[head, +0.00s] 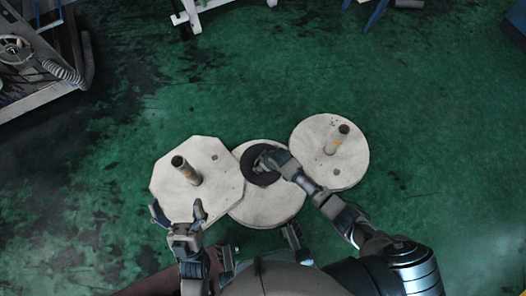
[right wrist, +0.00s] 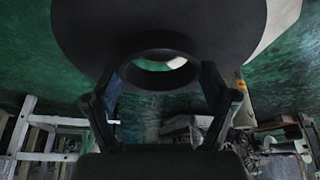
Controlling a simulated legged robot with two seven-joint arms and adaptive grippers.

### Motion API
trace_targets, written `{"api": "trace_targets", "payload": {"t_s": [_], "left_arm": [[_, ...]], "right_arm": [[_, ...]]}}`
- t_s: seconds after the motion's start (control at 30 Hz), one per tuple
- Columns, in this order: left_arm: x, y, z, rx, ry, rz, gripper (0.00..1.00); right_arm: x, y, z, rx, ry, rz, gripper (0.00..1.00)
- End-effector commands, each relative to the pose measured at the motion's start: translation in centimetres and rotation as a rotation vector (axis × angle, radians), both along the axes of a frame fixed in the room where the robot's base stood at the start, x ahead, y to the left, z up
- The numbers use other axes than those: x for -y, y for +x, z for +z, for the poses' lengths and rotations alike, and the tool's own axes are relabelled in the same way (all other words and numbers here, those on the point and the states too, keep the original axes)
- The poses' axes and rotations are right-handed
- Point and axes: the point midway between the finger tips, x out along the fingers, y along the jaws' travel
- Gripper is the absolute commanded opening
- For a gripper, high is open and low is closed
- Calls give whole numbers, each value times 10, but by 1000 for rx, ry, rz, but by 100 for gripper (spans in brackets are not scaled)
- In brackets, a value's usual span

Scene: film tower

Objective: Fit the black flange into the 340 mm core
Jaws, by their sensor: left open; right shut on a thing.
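The black flange (head: 254,177) is a dark disc held over the middle pale platform in the head view. My right gripper (head: 266,162) is shut on it. In the right wrist view the flange (right wrist: 160,22) fills the top, with its ringed hub between the two fingers. Two short grey cores stand upright: the left core (head: 186,171) on an octagonal platform and the right core (head: 337,139) on a round one. I cannot tell which is 340 mm. My left gripper (head: 178,214) is open and empty at the front edge of the octagonal platform.
The octagonal platform (head: 205,151), the middle round platform (head: 266,212) and the right round platform (head: 312,129) are close together. A metal machine frame (head: 45,95) stands at the far left, and a white stand (head: 190,14) at the back. The green floor (head: 440,130) is clear at right.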

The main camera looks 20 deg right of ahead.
Motion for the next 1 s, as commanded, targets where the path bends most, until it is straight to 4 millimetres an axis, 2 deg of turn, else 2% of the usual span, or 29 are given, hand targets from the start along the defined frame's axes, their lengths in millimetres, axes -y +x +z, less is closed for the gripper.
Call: {"api": "trace_targets", "payload": {"t_s": [1.0], "left_arm": [[0, -1, 8, 10, 0, 0, 94]], "right_arm": [[0, 0, 0, 1, 1, 0, 43]]}}
